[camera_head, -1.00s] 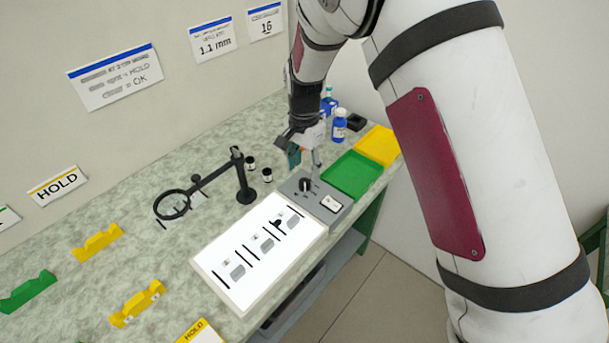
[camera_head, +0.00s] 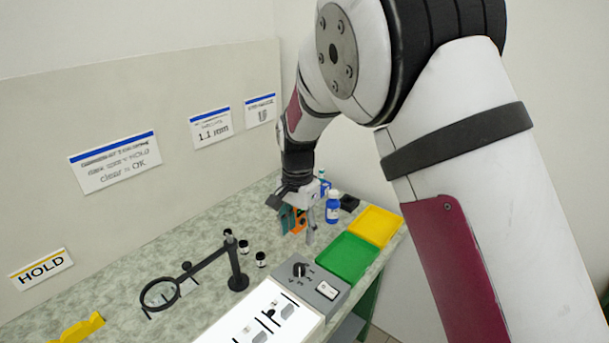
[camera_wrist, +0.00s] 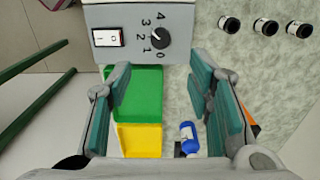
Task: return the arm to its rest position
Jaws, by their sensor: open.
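My gripper (camera_wrist: 165,100) is open, with its two teal-padded fingers spread apart and nothing between them in the wrist view. In the head view my gripper (camera_head: 300,215) hangs at the end of my arm above the back part of the bench, near the blue-and-white bottle (camera_head: 333,207). My arm reaches in from the right and covers much of the head view. Below the fingers, the wrist view shows the green tray (camera_wrist: 148,92), the yellow tray (camera_wrist: 140,140) and a blue bottle (camera_wrist: 188,135).
The grey control box (camera_head: 310,283) with a knob and switch adjoins the lit white panel (camera_head: 235,325). A magnifier on a stand (camera_head: 238,280) and small dark-capped vials (camera_head: 261,259) stand to the left. Signs hang on the wall behind. An orange object (camera_head: 297,222) is beside my gripper.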

